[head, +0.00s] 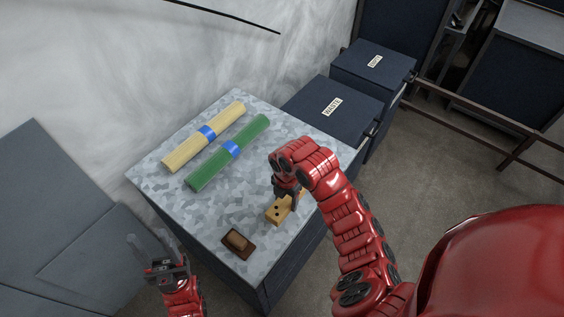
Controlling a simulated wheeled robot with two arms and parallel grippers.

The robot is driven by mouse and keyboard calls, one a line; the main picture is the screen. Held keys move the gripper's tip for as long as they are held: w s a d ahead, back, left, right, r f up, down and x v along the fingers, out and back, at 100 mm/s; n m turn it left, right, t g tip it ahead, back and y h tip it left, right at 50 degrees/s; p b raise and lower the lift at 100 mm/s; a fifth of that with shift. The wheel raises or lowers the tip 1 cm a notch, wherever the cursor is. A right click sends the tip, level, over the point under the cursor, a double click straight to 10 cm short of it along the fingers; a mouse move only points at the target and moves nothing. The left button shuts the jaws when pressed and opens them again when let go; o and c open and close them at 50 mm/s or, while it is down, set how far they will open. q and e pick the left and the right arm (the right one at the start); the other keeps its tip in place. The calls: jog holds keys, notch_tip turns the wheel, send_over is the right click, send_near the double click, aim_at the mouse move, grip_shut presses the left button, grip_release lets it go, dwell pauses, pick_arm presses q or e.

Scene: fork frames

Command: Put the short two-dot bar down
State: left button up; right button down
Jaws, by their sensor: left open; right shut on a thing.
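The short two-dot bar (277,210) is a small tan wooden block with two dark dots on its face. My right gripper (288,198) is shut on it from above, near the right side of the grey speckled tabletop (200,225). The bar is at or just above the surface; I cannot tell whether it touches. The gripper covers part of the bar. My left gripper (149,248) is open and empty, off the table's front left side.
A brown tray with a small block (237,241) lies near the front corner. A yellow roll (185,150) and a green roll (210,171), each with a blue band, lie at the back. Dark labelled boxes (310,105) stand behind right. The table's left middle is clear.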

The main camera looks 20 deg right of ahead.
jog(key=w, duration=0.1)
jog(key=w+d+b, duration=0.1)
jog(key=w, duration=0.1)
jog(key=shift+d+f, duration=0.1)
jog(key=shift+f, duration=0.05)
jog(key=w+d+b, duration=0.2)
jog(key=w, duration=0.1)
jog(key=w+d+b, duration=0.2)
jog(key=w+b, duration=0.1)
jog(key=w+d+f+b, duration=0.1)
jog(key=w+d+b, duration=0.1)
jog(key=w+b, duration=0.1)
jog(key=shift+w+f, duration=0.1)
jog(key=shift+w, duration=0.25)
jog(key=shift+w+d, duration=0.4)
jog(key=shift+w, duration=0.2)
jog(key=shift+f, duration=0.25)
jog(key=shift+f+p, duration=0.8)
jog(key=shift+f, duration=0.75)
jog(key=shift+c, duration=0.6)
grip_release()
